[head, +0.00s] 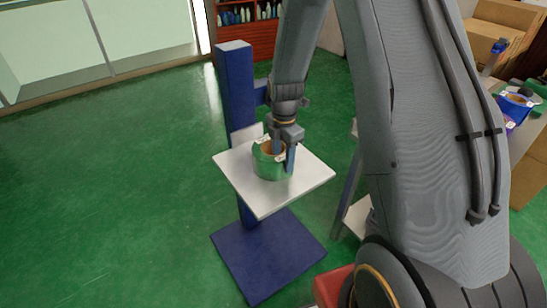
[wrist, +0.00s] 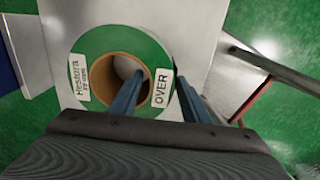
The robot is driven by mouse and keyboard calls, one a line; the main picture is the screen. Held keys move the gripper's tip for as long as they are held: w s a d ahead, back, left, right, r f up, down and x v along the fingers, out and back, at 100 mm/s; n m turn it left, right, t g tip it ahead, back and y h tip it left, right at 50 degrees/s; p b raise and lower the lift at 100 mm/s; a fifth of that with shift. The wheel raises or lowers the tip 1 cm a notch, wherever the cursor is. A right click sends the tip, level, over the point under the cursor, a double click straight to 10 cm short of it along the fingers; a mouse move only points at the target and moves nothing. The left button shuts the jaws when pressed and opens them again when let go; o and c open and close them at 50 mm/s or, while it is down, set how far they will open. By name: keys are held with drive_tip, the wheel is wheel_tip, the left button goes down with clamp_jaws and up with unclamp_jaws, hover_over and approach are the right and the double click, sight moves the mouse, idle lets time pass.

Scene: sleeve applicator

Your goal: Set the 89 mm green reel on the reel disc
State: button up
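The green reel (head: 266,168) stands flat on a white square plate (head: 245,189) on a blue stand. In the wrist view the reel (wrist: 100,42) shows its brown core (wrist: 88,78) and white labels, one reading OVER. My gripper (head: 284,157) is right over it, pointing down. In the wrist view my gripper (wrist: 160,82) has one finger inside the core and one outside the rim, astride the reel's wall. A gap seems to show between fingers and wall, so it looks open. Something pale shows inside the core; I cannot tell if it is a hub or the plate.
The stand's blue post (head: 236,90) rises behind the plate, and its blue base (head: 268,255) rests on the green floor. A bench (head: 537,140) with other reels is at the right, cardboard boxes (head: 500,35) behind it. The floor at left is clear.

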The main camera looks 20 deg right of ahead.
clamp_jaws()
idle(1.2)
